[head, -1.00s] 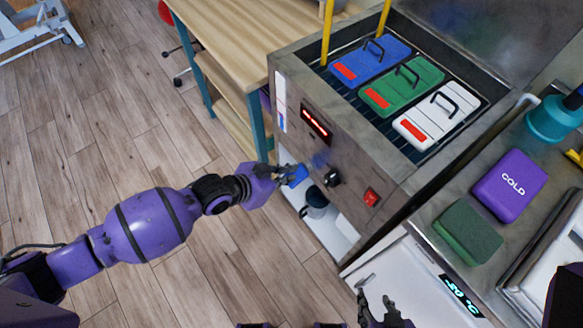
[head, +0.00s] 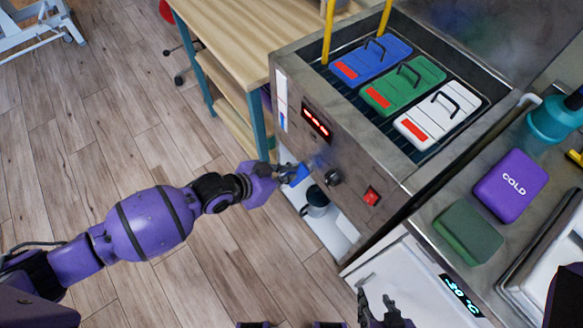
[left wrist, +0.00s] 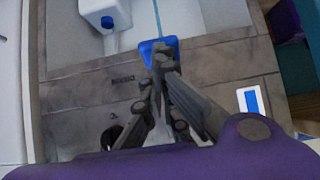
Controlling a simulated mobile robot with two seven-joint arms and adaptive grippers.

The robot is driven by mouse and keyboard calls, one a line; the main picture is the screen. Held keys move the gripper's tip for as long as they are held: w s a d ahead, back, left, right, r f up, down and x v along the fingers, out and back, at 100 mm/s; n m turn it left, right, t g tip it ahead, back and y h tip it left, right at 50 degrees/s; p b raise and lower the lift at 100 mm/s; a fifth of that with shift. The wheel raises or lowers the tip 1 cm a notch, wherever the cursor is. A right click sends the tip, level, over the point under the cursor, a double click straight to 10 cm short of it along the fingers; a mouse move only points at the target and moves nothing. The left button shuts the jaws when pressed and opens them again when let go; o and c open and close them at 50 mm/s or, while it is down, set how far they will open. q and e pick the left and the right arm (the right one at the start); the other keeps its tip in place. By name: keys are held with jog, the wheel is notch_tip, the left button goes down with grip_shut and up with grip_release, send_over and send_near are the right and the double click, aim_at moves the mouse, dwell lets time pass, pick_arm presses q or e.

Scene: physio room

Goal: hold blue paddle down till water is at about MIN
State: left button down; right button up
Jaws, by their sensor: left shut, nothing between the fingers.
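The blue paddle (head: 300,174) is on the front of the metal tank unit (head: 350,165). My left gripper (head: 288,171) is shut and empty, its fingertips against the paddle as far as I can tell. In the left wrist view the closed fingers (left wrist: 160,65) overlap the paddle (left wrist: 172,44). A white level gauge (head: 281,92) on the tank front shows blue in its lower part; it also shows in the left wrist view (left wrist: 249,101). Its MIN mark is too small to read. My right gripper (head: 376,300) is open and empty at the bottom edge.
A black knob (head: 332,178) and red switch (head: 371,196) sit right of the paddle. Blue, green and white packs lie in the tank top. A wooden table (head: 235,40) stands behind left.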

pick_arm(q)
jog(key=shift+r, duration=0.15)
pick_arm(e)
jog(key=shift+r, duration=0.15)
pick_arm(q)
jog(key=shift+r+p, duration=0.65)
jog(key=shift+p, duration=0.05)
pick_arm(e)
jog(key=shift+w+r, duration=0.45)
jog(key=shift+r, duration=0.25)
pick_arm(q)
jog(key=shift+r, duration=0.25)
jog(key=s+a+r+p, duration=0.4)
jog(key=a+r, duration=0.2)
jog(key=r, duration=0.4)
jog(key=shift+s+r, duration=0.15)
jog(key=shift+s, duration=0.05)
pick_arm(e)
jog(key=r, duration=0.3)
jog(key=shift+w+a+r+t, duration=0.1)
jog(key=shift+w+r+t, duration=0.1)
jog(key=shift+t, duration=0.1)
